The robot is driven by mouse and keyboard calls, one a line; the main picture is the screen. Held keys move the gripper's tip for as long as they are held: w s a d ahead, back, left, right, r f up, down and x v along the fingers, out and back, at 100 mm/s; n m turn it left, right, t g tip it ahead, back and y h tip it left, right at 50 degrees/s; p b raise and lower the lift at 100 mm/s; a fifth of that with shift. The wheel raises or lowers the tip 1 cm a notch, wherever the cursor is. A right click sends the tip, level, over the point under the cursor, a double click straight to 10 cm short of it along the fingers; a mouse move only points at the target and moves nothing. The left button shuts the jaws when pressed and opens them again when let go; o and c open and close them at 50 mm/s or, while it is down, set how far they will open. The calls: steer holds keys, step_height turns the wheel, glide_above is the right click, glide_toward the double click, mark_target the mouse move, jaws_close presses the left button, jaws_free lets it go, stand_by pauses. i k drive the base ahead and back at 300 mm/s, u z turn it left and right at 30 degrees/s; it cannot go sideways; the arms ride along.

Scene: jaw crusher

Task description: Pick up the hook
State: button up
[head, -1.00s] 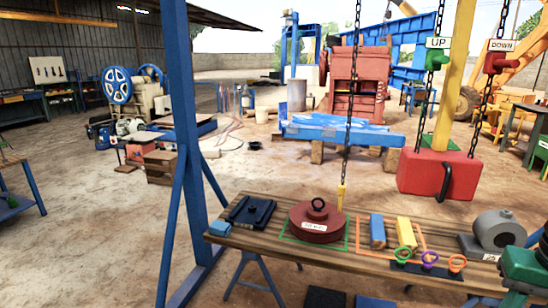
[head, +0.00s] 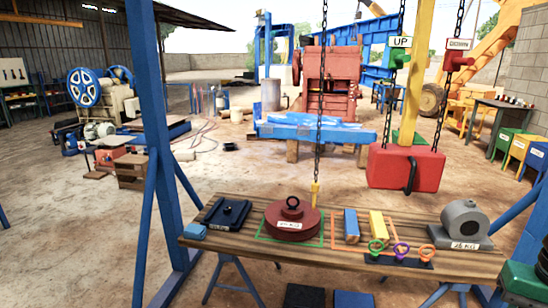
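A yellow hook (head: 315,194) hangs at the lower end of a dark chain (head: 320,90). It is just behind the round dark red weight (head: 292,220) on the wooden bench; its shape is too small to make out, and I cannot tell whether it touches anything. My gripper's fingers are not seen. A green and black part at the lower right edge looks like my arm.
The wooden bench (head: 345,258) also holds a dark plate (head: 222,213), blue (head: 351,226) and yellow (head: 378,226) bars, coloured ring bolts (head: 401,251) and a grey motor-like weight (head: 464,222). A blue post (head: 146,130) stands left.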

mark_target(314, 186)
steer(key=u, duration=0.55)
steer(key=i, duration=2.1)
steer(key=z, duration=0.4)
